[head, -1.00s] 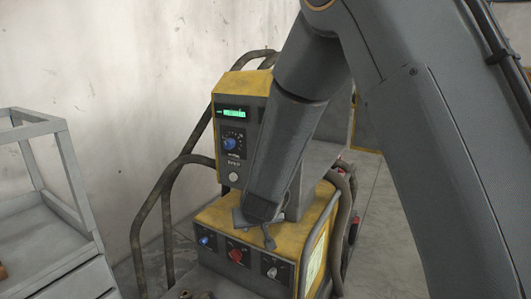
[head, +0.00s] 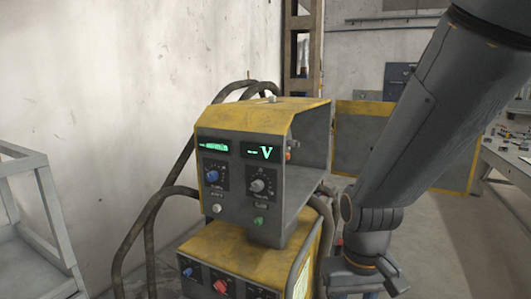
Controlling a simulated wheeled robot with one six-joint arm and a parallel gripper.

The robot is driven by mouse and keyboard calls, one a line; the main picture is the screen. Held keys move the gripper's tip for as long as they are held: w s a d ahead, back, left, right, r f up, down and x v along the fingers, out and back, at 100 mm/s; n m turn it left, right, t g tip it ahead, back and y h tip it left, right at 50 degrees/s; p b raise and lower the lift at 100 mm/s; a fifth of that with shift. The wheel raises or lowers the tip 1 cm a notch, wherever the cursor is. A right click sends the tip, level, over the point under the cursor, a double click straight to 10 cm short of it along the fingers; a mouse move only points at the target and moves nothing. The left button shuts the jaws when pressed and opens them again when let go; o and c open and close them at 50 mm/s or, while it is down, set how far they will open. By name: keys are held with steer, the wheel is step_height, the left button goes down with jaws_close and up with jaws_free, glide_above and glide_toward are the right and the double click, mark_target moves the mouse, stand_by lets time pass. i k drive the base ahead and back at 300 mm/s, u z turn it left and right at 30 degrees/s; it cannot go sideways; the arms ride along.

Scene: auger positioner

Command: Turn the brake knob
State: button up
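A yellow and grey machine stands in the middle of the head view. Its upper panel (head: 233,181) carries a blue knob (head: 212,176), a grey knob (head: 257,186), a white button (head: 217,208) and a small green knob (head: 258,221). The lower panel has a blue knob (head: 188,271), a red knob (head: 220,286) and a pale knob at the bottom edge. I cannot read which one is labelled brake. My gripper (head: 365,280) is to the right of the machine, apart from the knobs. Its fingers look spread and empty, with their tips partly cut off by the frame.
Dark hoses (head: 150,225) loop along the machine's left side. A grey metal frame (head: 35,225) stands at the far left. A yellow-edged panel (head: 400,150) and a workbench (head: 510,158) are behind on the right. Floor is clear at the right.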

mark_target(290, 143)
steer(key=u, duration=0.2)
steer(key=k, duration=0.35)
steer(key=z, duration=1.45)
steer(key=i, duration=1.3)
steer(key=u, duration=0.55)
steer(key=i, duration=0.45)
steer(key=u, duration=0.45)
